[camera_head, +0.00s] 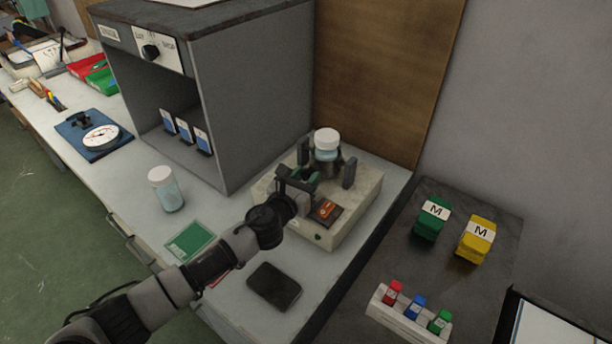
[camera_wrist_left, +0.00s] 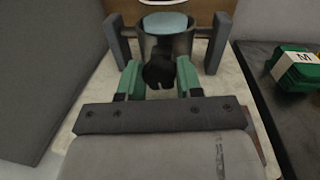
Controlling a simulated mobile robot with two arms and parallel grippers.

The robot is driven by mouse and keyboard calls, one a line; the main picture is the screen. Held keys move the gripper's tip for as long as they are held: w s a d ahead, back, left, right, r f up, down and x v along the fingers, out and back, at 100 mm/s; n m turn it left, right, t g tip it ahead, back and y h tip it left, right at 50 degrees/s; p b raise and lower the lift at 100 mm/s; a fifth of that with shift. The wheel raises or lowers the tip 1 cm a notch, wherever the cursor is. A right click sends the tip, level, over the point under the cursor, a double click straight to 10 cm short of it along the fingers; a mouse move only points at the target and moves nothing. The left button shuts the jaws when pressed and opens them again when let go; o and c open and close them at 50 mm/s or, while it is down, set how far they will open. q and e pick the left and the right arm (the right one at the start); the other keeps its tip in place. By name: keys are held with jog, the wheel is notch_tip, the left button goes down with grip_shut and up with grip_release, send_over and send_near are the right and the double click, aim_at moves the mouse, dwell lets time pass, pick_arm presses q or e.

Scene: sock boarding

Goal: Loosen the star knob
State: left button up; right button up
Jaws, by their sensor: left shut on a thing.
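The black star knob (camera_wrist_left: 159,71) is on the front of a dark round holder (camera_wrist_left: 168,42) in the left wrist view. My left gripper (camera_wrist_left: 158,80) has its green fingers on either side of the knob and is shut on it. In the head view my left gripper (camera_head: 297,178) reaches the holder from the front, and the knob is mostly hidden there. A jar with a white cap (camera_head: 326,141) stands upright in the holder, between two grey posts, on a cream base unit (camera_head: 345,218). My right gripper is not in view.
A grey cabinet (camera_head: 262,95) stands close on the left. A second jar (camera_head: 166,190), a green card (camera_head: 189,241) and a dark pad (camera_head: 274,287) lie around my arm. Green (camera_head: 431,222) and yellow (camera_head: 475,240) M blocks sit on the dark surface at right.

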pick_arm(q)
jog(key=shift+n+p, duration=0.6)
jog(key=shift+n, duration=0.5)
jog(key=shift+a+n+g+p, duration=0.1)
jog(key=shift+n+g+p, duration=0.2)
jog(key=shift+n+p, duration=0.8)
jog(key=shift+n+b, duration=0.35)
jog(key=shift+n, duration=0.25)
jog(key=o, duration=0.9)
jog(key=shift+s+a, duration=0.2)
jog(key=shift+s, duration=0.2)
jog(key=v, duration=1)
